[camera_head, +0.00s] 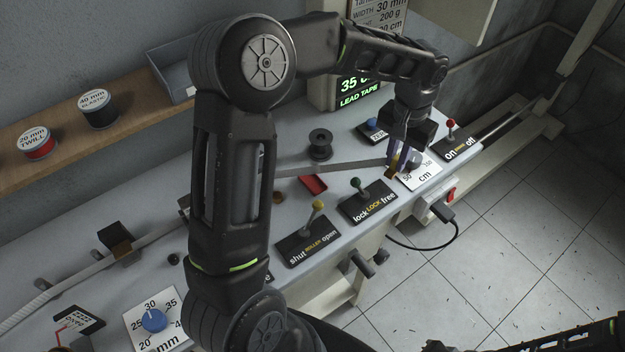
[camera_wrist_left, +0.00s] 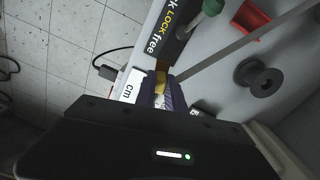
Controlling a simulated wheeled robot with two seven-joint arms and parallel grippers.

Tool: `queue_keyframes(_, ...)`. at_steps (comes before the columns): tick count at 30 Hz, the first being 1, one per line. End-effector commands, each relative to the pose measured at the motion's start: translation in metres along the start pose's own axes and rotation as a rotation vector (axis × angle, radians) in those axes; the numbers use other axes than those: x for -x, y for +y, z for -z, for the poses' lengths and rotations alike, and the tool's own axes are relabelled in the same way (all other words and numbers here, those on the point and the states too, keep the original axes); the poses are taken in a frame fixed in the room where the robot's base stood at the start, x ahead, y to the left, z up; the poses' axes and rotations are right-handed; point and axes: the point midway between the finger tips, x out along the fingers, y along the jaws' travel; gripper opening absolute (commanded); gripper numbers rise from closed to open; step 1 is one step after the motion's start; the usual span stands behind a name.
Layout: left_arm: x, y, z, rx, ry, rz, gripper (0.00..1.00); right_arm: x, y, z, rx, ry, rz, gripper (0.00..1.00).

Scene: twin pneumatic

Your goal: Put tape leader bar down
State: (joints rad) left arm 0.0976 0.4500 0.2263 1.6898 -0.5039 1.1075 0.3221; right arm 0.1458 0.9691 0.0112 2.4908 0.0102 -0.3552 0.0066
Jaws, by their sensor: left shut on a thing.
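My left gripper (camera_head: 400,158) reaches down over the right part of the bench, its purple fingers shut on the tape leader bar. The bar (camera_head: 391,173) is a small yellow-brown piece, mostly hidden by the fingers; its end also shows in the left wrist view (camera_wrist_left: 161,78) at the fingertips. A grey tape (camera_head: 335,168) runs from the left along the bench to the bar. The bar is close to the white cm dial plate (camera_head: 420,176); I cannot tell whether it touches it. My right gripper does not show clearly; only part of a dark arm is at the lower right.
Lever plates marked lock/free (camera_head: 367,205) and shut/open (camera_head: 308,242) line the front edge. A red tray (camera_head: 313,184) and a black spool (camera_head: 320,144) sit behind. An on/off lever (camera_head: 451,126) is to the right. My left arm hides the bench's middle.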

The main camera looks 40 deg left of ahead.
Motion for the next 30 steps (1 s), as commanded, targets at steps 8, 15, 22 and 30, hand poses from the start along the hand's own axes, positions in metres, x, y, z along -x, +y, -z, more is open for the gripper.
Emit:
queue_keyframes(8,0.01,-0.029,-0.014,-0.271,-0.001,0.007,0.0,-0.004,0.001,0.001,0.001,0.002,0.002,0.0)
queue_keyframes(15,0.025,-0.067,-0.038,-0.683,-0.006,0.011,0.0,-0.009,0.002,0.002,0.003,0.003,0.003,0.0)
queue_keyframes(22,0.038,-0.099,-0.066,-1.097,-0.01,0.008,0.0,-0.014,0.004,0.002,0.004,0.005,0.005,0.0)
queue_keyframes(30,0.051,-0.129,-0.099,-1.553,-0.004,0.002,0.0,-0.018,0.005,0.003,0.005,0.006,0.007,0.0)
